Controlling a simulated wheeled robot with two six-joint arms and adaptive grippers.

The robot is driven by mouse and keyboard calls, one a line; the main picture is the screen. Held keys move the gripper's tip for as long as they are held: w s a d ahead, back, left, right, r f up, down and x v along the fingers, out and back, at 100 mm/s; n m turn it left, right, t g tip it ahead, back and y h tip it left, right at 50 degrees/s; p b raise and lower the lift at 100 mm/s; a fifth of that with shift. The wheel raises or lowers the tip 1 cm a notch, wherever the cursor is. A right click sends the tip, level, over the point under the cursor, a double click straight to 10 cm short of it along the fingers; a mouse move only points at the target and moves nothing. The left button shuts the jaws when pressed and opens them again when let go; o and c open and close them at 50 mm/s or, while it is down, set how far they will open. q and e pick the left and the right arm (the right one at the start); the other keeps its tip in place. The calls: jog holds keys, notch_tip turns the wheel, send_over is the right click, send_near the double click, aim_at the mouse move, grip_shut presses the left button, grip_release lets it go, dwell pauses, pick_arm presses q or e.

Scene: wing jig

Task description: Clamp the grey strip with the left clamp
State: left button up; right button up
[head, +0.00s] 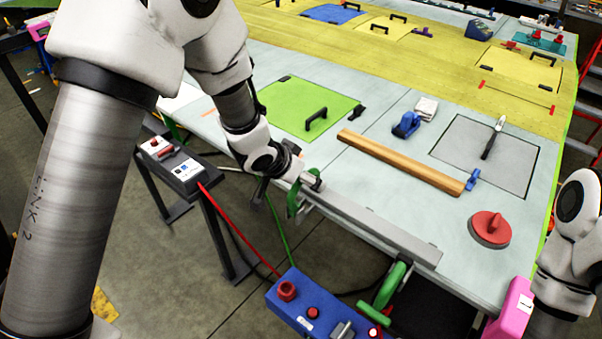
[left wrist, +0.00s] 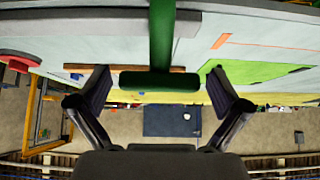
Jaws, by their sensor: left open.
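The grey strip (head: 375,228) lies along the near edge of the table. The left clamp (head: 292,203), green, is at the strip's left end, and a second green clamp (head: 390,288) is near its right end. My left gripper (head: 272,190) is at the left clamp. In the left wrist view my left gripper (left wrist: 160,88) is open, with the clamp's green handle (left wrist: 160,82) between its fingers and clear space on both sides. The grey strip (left wrist: 75,22) crosses the top there. My right arm shows at the right edge; its gripper is out of view.
A wooden bar (head: 400,160), a blue tape dispenser (head: 406,125), a red suction cup (head: 490,228) and a green panel (head: 295,105) lie on the table. A blue control box (head: 310,308) stands below the edge. A grey box (head: 185,170) is at left.

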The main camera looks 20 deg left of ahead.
pick_arm(q)
jog(key=v, duration=1.2)
jog(key=shift+w, duration=0.15)
